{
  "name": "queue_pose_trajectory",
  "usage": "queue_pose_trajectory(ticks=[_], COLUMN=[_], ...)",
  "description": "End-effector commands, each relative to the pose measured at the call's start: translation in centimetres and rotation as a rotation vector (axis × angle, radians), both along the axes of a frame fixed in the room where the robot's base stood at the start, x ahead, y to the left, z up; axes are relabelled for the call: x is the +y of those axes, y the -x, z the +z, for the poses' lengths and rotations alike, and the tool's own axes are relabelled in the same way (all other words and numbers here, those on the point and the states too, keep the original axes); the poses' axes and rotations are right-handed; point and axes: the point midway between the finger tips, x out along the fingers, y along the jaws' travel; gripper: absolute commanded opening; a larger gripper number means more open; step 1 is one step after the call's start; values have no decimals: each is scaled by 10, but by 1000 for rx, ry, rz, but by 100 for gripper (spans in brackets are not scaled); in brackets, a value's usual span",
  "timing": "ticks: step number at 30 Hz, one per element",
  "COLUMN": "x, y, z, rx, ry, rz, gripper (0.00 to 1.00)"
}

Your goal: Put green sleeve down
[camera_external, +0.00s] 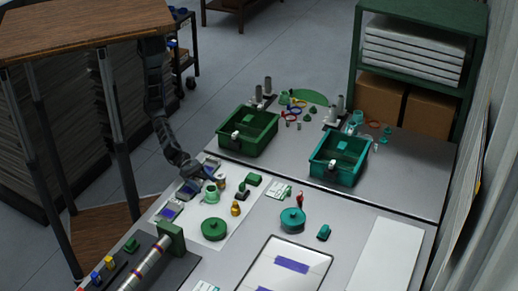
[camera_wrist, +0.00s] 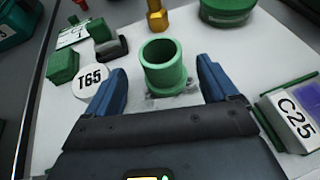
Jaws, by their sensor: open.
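The green sleeve (camera_wrist: 163,68) is a hollow cylinder, standing upright with its open top showing in the wrist view. It stands on the white sheet, where a greyish patch or plate shows around its base. In the external view a pale green piece (camera_external: 210,191) beside my arm's end looks like the same sleeve. My gripper (camera_wrist: 161,84) is open, with one blue finger on each side of the sleeve and a visible gap on both sides. The lower side of the sleeve nearest my gripper is partly hard to make out.
A white round T65 tag (camera_wrist: 90,82), a green block (camera_wrist: 62,67) and a green-topped stamp-like piece (camera_wrist: 106,40) are at left. A brass piece (camera_wrist: 157,16) and a green round lid (camera_wrist: 227,10) lie beyond. A C25 label (camera_wrist: 292,120) is close at right.

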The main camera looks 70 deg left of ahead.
Motion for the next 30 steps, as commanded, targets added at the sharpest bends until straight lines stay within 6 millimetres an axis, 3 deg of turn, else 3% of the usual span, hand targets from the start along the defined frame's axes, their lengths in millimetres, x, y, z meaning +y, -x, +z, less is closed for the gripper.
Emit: queue_pose_trajectory(ticks=[18, 26, 30], x=[-56, -58, -57], y=[-32, -33, -33], z=[-28, -29, -29], rx=[0, 0, 0], ry=[0, 0, 0], rz=[1, 1, 1], gripper=[87, 87, 74])
